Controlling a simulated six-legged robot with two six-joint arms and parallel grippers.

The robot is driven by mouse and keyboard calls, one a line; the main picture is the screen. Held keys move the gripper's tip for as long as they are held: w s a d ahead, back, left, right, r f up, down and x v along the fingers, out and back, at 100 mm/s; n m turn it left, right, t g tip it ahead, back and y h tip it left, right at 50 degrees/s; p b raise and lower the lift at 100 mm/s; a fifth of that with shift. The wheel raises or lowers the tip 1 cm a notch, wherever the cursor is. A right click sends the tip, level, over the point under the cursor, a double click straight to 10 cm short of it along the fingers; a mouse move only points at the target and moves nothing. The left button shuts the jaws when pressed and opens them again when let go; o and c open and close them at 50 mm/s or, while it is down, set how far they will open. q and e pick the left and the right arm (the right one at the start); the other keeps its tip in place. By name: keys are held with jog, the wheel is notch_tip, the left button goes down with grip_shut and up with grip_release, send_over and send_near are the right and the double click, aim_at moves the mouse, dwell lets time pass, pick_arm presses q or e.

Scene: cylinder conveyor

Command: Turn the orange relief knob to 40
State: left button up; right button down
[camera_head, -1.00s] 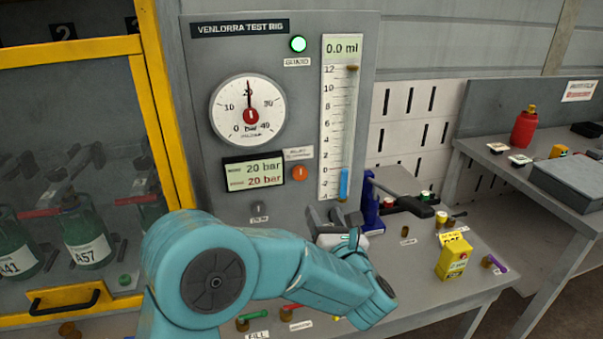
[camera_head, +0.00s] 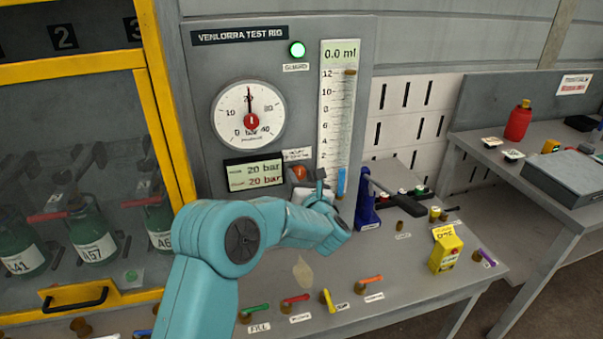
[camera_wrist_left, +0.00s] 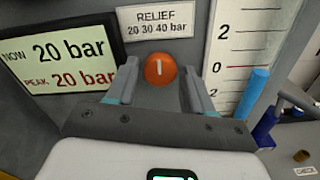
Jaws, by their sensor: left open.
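The orange relief knob (camera_head: 299,173) is on the grey test rig panel, partly covered by my left gripper. In the left wrist view the knob (camera_wrist_left: 160,70) is round, with a short white mark that looks upright. My left gripper (camera_wrist_left: 160,76) is open, one finger on each side of the knob; I cannot tell if either finger touches it. A label (camera_wrist_left: 156,22) above reads RELIEF 20 30 40 bar. The display (camera_head: 254,174) reads 20 bar now and 20 bar peak. The gauge (camera_head: 248,114) needle points straight up, near 20. My right gripper is not in view.
A measuring tube (camera_head: 339,110) with a blue part rises right of the knob. A blue-based lever (camera_head: 368,203) stands on the bench below it. Several coloured valve handles line the bench front, and a yellow box (camera_head: 445,250) stands at right.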

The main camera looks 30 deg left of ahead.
pick_arm(q)
jog(key=shift+w+a, duration=0.1)
jog(key=shift+a, duration=0.05)
jog(key=shift+w, duration=0.1)
jog(key=shift+c, duration=0.4)
